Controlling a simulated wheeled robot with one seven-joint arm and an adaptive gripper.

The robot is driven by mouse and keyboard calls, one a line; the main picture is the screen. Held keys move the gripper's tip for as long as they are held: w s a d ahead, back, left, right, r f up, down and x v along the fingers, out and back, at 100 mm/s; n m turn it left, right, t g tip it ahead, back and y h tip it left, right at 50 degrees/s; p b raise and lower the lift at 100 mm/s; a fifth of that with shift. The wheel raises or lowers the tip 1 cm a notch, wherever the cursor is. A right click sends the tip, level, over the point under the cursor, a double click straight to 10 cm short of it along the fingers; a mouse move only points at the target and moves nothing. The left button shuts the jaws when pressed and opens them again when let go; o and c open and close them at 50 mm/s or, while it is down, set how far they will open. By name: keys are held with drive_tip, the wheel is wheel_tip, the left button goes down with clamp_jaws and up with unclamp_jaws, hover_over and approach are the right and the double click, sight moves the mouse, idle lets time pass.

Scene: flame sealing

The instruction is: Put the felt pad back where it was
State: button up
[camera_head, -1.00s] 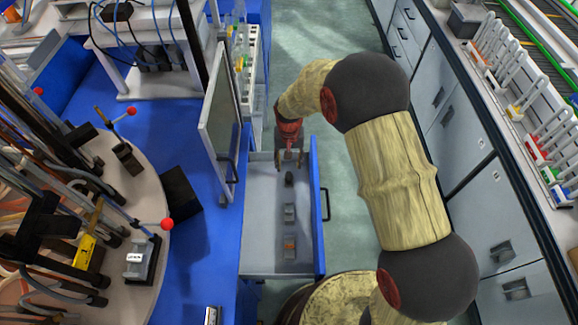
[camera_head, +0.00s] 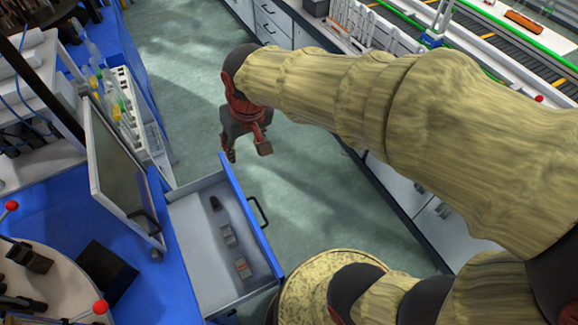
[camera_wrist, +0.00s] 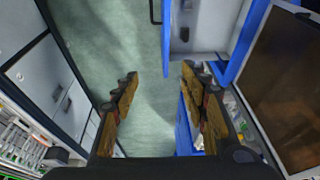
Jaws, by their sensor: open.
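My gripper (camera_head: 246,150) is open and empty, in the air beyond the far end of the open drawer (camera_head: 185,245). I cannot tell for sure which thing is the felt pad. A flat black square (camera_head: 107,272) lies on the blue bench, left of the drawer.
A grey piece (camera_head: 228,236) and an orange-marked piece (camera_head: 242,267) lie nearer in the drawer. A framed panel (camera_head: 122,165) stands at the drawer's left. A round table (camera_head: 60,285) is at lower left. The floor (camera_head: 310,205) right of the drawer is clear.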

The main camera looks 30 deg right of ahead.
drive_tip(key=s+d+r+t, duration=0.1)
drive_tip(key=s+d+r, duration=0.1)
drive_tip(key=s, duration=0.5)
drive_tip(key=s+d+r+t, duration=0.1)
drive_tip(key=s+d+r, duration=0.1)
drive_tip(key=s, duration=0.4)
drive_tip(key=shift+s+d+r, duration=0.15)
drive_tip(key=shift+s, duration=0.25)
